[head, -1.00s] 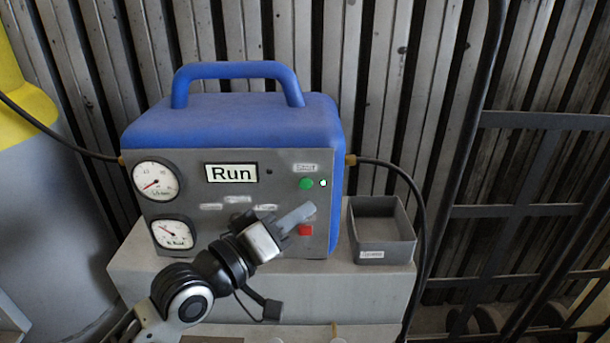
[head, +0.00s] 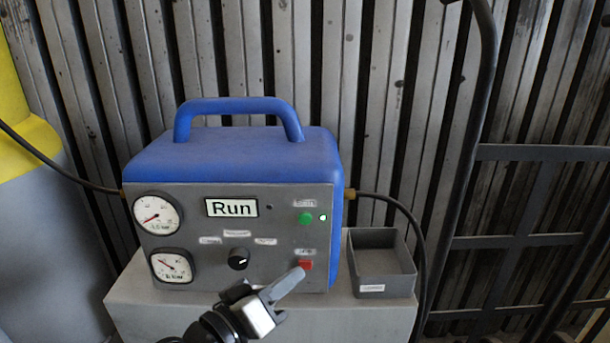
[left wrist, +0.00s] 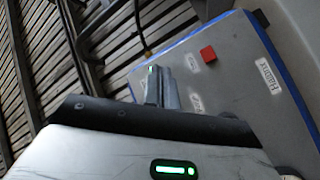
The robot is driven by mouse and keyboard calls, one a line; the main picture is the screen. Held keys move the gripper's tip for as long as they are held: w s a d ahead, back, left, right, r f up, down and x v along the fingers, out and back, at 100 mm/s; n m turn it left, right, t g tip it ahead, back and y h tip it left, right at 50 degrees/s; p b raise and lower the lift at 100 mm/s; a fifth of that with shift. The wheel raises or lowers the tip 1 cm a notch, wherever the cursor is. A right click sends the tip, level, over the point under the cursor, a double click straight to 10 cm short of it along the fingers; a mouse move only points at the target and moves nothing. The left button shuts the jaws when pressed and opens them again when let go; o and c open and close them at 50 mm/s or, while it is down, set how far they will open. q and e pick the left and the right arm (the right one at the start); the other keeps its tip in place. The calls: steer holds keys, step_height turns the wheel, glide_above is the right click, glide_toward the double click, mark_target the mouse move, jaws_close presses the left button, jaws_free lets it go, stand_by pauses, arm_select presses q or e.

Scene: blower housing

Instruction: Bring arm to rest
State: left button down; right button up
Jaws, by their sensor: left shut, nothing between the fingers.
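My left gripper (head: 290,281) comes in from the bottom of the head view. Its fingers are shut with nothing between them, and their tips appear just below and left of the red button (head: 306,265) on the blower's grey front panel. Whether they touch the panel cannot be told from the head view. In the left wrist view the shut fingers (left wrist: 162,88) appear apart from the red button (left wrist: 207,54). The blue blower housing (head: 235,155) has a display reading "Run" (head: 231,208), a green button (head: 306,218) and a lit white lamp (head: 322,217). My right gripper is not in view.
The blower stands on a grey block (head: 150,305). A small open grey bin (head: 383,288) sits right of it. A black hose (head: 410,218) curves down at the right.

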arm_select(q)
steer(key=s+a+f+m+g+y, duration=0.1)
steer(key=s+a+f+y, duration=0.3)
steer(key=f, duration=0.8)
steer(key=s+a+f+m+g+y, duration=0.2)
steer(key=s+a+f+y, duration=0.3)
steer(key=s+a+f, duration=0.3)
steer(key=s+f, duration=0.4)
steer(key=shift+f, duration=0.2)
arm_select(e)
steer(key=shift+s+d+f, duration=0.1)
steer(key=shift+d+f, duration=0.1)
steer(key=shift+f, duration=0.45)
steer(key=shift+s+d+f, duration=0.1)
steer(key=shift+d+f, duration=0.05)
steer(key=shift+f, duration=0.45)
